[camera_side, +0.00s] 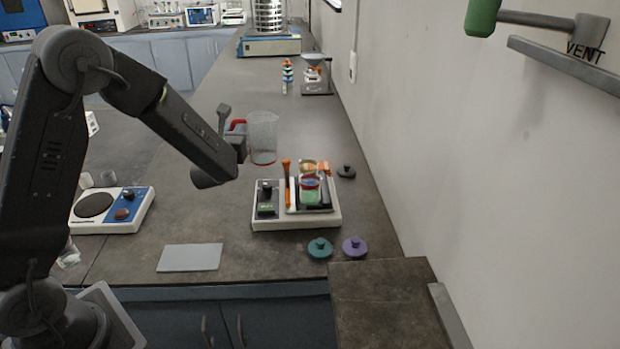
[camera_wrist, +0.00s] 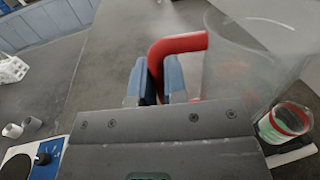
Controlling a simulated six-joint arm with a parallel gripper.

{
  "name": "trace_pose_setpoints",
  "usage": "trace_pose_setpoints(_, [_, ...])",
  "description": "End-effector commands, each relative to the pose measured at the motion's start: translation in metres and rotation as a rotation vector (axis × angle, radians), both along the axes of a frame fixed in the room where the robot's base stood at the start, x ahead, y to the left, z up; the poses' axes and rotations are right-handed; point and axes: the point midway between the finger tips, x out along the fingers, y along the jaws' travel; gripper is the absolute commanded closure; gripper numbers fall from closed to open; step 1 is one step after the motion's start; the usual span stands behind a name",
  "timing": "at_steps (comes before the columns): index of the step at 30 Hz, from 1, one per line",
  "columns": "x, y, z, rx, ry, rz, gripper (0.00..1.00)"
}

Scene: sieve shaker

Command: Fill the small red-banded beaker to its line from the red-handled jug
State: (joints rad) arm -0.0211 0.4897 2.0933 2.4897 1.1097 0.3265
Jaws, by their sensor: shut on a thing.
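My gripper (camera_wrist: 158,80) is shut on the red handle (camera_wrist: 180,43) of a clear jug (camera_side: 263,138). The jug is held roughly upright in the air, above and left of the balance-like device; its wall also shows at the right of the wrist view (camera_wrist: 245,65). What is inside the jug cannot be made out. The small red-banded beaker (camera_side: 310,189) stands on the device's right part and looks green inside. In the wrist view the beaker (camera_wrist: 287,121) is low at the right, partly behind the jug. Its fill level against the line is unclear.
The white device (camera_side: 295,223) also carries orange-topped items. Teal (camera_side: 320,247), purple (camera_side: 354,247) and dark (camera_side: 346,171) knobbed lids lie around it. A hotplate (camera_side: 112,210) and a grey pad (camera_side: 190,257) are at left. A wall runs along the right.

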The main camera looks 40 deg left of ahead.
Motion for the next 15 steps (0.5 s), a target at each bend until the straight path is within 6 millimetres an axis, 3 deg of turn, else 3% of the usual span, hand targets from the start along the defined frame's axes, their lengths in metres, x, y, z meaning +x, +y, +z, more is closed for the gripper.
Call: trace_pose_setpoints(15, [0.0028, -0.0033, 0.0068, 0.046, 0.028, -0.001, 1.00])
